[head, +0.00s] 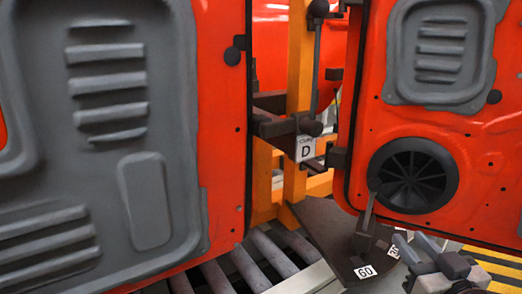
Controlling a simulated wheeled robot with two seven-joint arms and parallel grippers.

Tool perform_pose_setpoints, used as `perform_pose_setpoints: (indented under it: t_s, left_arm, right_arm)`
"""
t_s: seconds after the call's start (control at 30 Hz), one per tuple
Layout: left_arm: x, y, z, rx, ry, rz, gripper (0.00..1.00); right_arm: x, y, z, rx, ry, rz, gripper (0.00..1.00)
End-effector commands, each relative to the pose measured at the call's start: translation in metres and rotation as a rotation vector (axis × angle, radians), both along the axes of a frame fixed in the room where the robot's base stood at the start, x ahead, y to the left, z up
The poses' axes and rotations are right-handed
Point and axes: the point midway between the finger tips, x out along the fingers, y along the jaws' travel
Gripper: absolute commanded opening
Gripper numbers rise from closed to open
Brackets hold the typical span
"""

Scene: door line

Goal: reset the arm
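My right gripper (417,242) shows at the lower right corner, with its arm coming in from the bottom right. Its two grey fingers point up and to the left and stand apart, with nothing seen between them. It is in front of the lower edge of the right orange door panel (480,165). My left gripper and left arm are not in view.
A large orange door panel with grey lining (225,110) fills the left. An orange post (299,60) with a sign marked D (306,148) stands between the panels. A dark plate (335,235) with numbered tags and a roller bed (245,265) lie below. Yellow-black floor stripes (500,270) show right.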

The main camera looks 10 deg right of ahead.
Motion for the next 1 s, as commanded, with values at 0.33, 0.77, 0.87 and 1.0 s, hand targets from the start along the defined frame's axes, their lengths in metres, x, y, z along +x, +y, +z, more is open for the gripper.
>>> perform_pose_setpoints:
  t_s: [0.33,0.77,0.87,1.0]
  left_arm:
    - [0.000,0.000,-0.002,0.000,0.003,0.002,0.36]
    - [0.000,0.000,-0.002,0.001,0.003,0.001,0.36]
    - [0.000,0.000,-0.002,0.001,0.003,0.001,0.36]
    - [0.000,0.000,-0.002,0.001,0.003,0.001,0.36]
  right_arm:
    - [-0.052,0.072,-0.181,0.003,0.451,0.079,0.31]
    - [-0.098,0.194,-0.251,0.015,0.615,0.329,0.31]
    - [-0.098,0.194,-0.252,0.012,0.615,0.330,0.31]
    - [-0.098,0.193,-0.251,0.011,0.614,0.329,0.31]
